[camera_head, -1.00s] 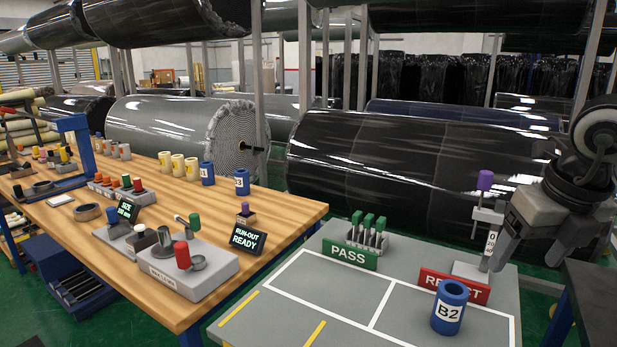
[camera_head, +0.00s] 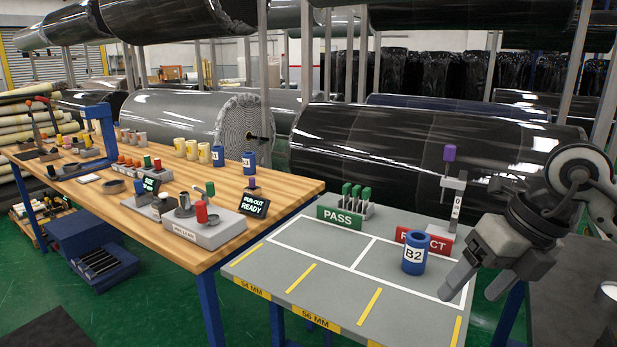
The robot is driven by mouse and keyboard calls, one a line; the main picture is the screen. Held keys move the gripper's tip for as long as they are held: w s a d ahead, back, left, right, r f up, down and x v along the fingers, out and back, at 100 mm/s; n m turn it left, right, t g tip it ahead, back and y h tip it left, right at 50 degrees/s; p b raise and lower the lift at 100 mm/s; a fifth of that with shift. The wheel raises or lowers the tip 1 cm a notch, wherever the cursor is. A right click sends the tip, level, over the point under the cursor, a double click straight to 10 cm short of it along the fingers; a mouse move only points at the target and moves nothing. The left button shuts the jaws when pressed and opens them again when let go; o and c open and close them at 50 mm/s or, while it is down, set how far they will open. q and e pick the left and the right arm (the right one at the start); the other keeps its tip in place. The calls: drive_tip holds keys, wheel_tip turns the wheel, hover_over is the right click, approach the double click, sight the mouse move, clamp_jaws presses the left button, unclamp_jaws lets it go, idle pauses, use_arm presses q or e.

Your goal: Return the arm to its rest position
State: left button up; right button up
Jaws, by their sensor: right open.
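My right gripper (camera_head: 476,284) is at the right of the head view, its fingers apart and empty. It hangs over the right edge of the grey table (camera_head: 312,262), beside the blue B2 cylinder (camera_head: 414,253) and apart from it. B2 stands upright on the grey table, in front of the red REJECT sign (camera_head: 438,244), and hides part of its lettering. A purple-topped gauge (camera_head: 452,186) stands behind the sign. My left gripper is not in view.
The green PASS sign (camera_head: 340,217) with several green-handled tools stands at the grey table's back. A wooden bench (camera_head: 262,203) on the left holds blue and yellow cylinders and fixtures. Large wrapped rolls (camera_head: 400,150) lie behind. A dark surface (camera_head: 570,290) is at the lower right.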

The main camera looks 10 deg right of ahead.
drive_tip(key=s+a+f+m+t+y+b, duration=0.1)
drive_tip(key=s+a+f+m+y+b, duration=0.15)
drive_tip(key=a+y, duration=0.7)
drive_tip(key=s+a+f+m+t+y+b, duration=0.1)
drive_tip(key=a+m+y, duration=0.2)
drive_tip(key=a+y, duration=0.65)
drive_tip(key=w+d+f+m+t+h+b, duration=0.1)
drive_tip(key=d+f+m+t+h, duration=0.1)
drive_tip(key=f+m+t+h, duration=0.7)
drive_tip(key=w+d+f+m+t+h+b, duration=0.15)
drive_tip(key=f+m+t+h, duration=0.3)
drive_tip(key=m, duration=0.85)
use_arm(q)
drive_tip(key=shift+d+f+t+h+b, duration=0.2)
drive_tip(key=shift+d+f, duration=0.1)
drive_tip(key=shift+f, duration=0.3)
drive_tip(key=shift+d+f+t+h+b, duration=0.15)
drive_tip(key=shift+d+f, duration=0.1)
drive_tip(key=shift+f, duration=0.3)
use_arm(e)
drive_tip(key=s+f+m+g+h, duration=0.2)
drive_tip(key=s+f, duration=0.3)
drive_tip(key=f, duration=0.4)
drive_tip(key=s+f+m+g+h, duration=0.3)
drive_tip(key=s+f+m+g, duration=0.2)
drive_tip(key=f, duration=0.4)
drive_tip(key=shift+s+d+f, duration=0.15)
drive_tip(key=shift+s+d, duration=0.15)
